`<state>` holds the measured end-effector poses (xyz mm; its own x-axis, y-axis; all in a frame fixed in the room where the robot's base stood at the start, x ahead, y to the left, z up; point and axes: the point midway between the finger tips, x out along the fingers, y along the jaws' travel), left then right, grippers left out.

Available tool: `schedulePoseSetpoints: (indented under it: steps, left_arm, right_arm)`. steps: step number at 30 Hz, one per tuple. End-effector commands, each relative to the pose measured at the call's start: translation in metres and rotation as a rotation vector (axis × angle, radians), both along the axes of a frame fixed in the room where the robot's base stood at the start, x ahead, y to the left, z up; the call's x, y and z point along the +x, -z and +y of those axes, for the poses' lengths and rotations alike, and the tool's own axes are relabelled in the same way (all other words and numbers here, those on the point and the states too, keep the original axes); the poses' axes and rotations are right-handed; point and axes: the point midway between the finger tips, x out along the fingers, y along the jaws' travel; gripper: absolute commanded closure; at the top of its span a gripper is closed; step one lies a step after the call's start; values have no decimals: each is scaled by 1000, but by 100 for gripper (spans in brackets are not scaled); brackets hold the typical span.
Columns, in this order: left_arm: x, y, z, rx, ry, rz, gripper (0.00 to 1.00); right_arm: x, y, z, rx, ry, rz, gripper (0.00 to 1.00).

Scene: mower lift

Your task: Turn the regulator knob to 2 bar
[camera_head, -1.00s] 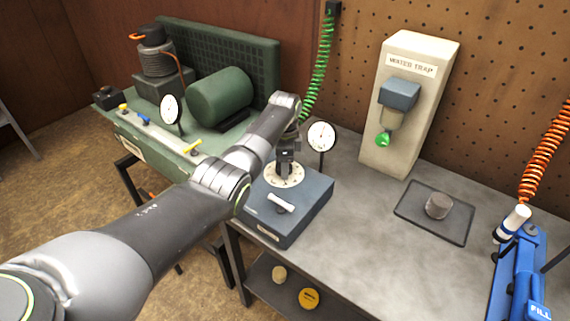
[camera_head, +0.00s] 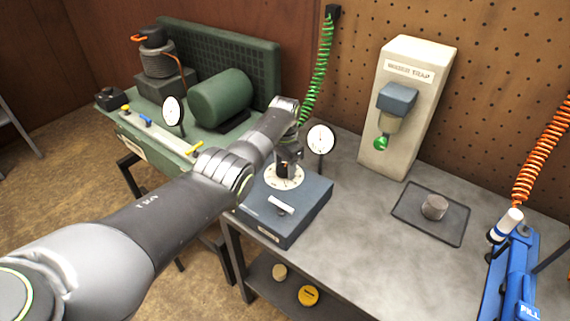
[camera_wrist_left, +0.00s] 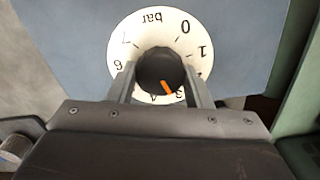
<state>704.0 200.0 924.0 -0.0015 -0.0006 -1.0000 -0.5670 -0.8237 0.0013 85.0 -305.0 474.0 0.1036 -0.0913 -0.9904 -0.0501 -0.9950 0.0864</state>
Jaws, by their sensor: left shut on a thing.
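The regulator (camera_head: 310,200) is a blue-grey box on the bench with a white round dial plate (camera_head: 297,180) on top and a small white lever on its front slope. My left gripper (camera_head: 287,163) points down over the dial and is shut on the dark knob. In the left wrist view the knob (camera_wrist_left: 158,68) sits between the two fingers (camera_wrist_left: 160,85). Its orange pointer mark is near the 3, slightly toward the 4. The dial plate (camera_wrist_left: 143,27) shows 0, 1, 6, 7 and "bar"; the fingers hide the 2 and the 5. My right gripper is out of view.
A round gauge (camera_head: 321,139) stands behind the regulator; its needle is too small to read. A green compressor (camera_head: 220,97) is at the left.

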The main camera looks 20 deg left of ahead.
Motion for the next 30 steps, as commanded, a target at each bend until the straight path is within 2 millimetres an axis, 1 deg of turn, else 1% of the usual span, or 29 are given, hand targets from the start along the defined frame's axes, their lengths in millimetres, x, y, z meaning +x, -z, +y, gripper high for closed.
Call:
schedulePoseSetpoints:
  steps: [1,9,18,24,30]
  left_arm:
    - [1,-3,0,1,-42,-2,77]
    - [2,-3,1,2,-296,-3,77]
    - [2,-3,2,0,-534,-6,77]
    - [2,-2,2,1,-638,-5,77]
    - [2,-2,3,1,-695,-5,77]
  right_arm:
    - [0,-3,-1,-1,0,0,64]
    - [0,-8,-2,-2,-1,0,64]
    - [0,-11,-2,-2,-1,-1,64]
    - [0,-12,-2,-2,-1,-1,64]
    - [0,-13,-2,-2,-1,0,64]
